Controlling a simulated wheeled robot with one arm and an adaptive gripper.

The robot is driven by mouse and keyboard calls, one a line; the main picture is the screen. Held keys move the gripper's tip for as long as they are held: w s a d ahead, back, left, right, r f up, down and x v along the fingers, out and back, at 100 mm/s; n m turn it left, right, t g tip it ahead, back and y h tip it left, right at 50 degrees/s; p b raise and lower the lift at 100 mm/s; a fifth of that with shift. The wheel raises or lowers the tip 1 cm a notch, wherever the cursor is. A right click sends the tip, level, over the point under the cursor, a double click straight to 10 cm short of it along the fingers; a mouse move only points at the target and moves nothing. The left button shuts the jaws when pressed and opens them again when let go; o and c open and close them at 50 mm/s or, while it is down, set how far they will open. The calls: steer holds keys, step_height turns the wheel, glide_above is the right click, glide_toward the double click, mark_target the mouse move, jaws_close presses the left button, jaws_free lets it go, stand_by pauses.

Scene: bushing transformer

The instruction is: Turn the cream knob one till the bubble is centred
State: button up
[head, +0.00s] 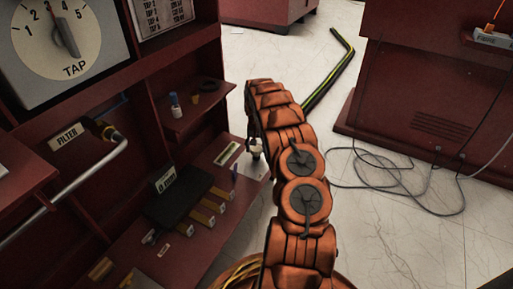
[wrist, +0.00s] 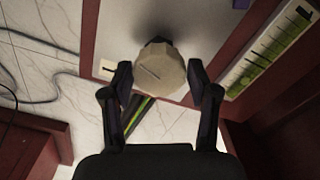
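The cream knob (wrist: 160,72) is a faceted cap with a dark line on its face, in the middle of the wrist view. It stands on a pale plate (wrist: 112,35). My gripper (wrist: 160,78) has one finger on each side of the knob, with no clear gap seen at either side, so it looks shut on it. A level strip (wrist: 268,50) with a green band and dark marks lies to the right in the wrist view; I cannot make out the bubble. In the head view the strip (head: 227,153) is left of the knob, and my arm partly hides the area.
A small label (wrist: 106,68) sits beside the knob. Cables (head: 400,180) lie on the floor to the right.

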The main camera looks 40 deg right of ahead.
steer(key=c, duration=0.7)
steer(key=shift+r+p, duration=0.15)
steer(key=shift+p, duration=0.4)
